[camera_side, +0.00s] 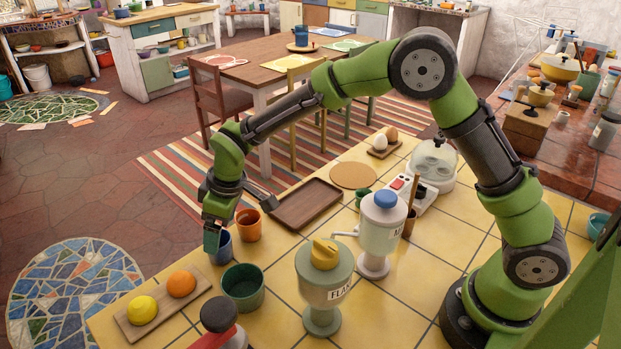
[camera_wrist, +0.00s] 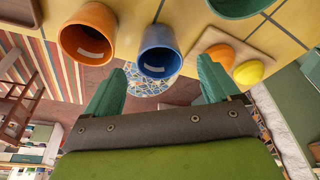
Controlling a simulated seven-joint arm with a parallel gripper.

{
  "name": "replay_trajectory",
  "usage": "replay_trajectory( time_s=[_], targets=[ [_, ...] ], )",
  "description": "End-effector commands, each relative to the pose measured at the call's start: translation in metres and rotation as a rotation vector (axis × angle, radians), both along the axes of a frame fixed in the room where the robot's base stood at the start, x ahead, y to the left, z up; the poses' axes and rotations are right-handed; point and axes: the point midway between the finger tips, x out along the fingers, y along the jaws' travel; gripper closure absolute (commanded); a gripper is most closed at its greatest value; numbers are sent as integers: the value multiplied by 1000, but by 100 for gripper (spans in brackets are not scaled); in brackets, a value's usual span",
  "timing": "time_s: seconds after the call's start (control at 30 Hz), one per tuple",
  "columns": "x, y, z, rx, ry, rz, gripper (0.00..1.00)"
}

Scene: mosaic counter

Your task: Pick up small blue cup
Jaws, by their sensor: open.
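The small blue cup (camera_side: 223,252) stands on the yellow tiled counter, partly hidden behind my gripper (camera_side: 212,245) in the side view. In the wrist view the blue cup (camera_wrist: 160,62) shows its open mouth, with a pale label inside or on it. My gripper (camera_wrist: 160,88) is open there, its two green fingers apart on either side of the cup's line, with the cup just beyond the fingertips. Nothing is held. An orange cup (camera_side: 249,225) stands right beside the blue cup; it also shows in the wrist view (camera_wrist: 88,35).
A larger green pot (camera_side: 243,288) stands in front of the blue cup. A board (camera_side: 135,325) with a lemon (camera_side: 142,310) and an orange (camera_side: 181,283) lies at left front. A brown tray (camera_side: 306,205) is behind; a flour canister (camera_side: 323,285) stands to the right.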

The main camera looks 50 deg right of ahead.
Motion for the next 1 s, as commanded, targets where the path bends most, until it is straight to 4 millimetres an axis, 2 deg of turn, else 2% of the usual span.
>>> replay_trajectory(
  time_s=[0.33,0.63,1.0],
  targets=[
    [12,7,-44,-1,1,1,11],
    [13,8,-49,1,-1,0,11],
    [13,8,-49,1,-1,0,66]
  ],
)
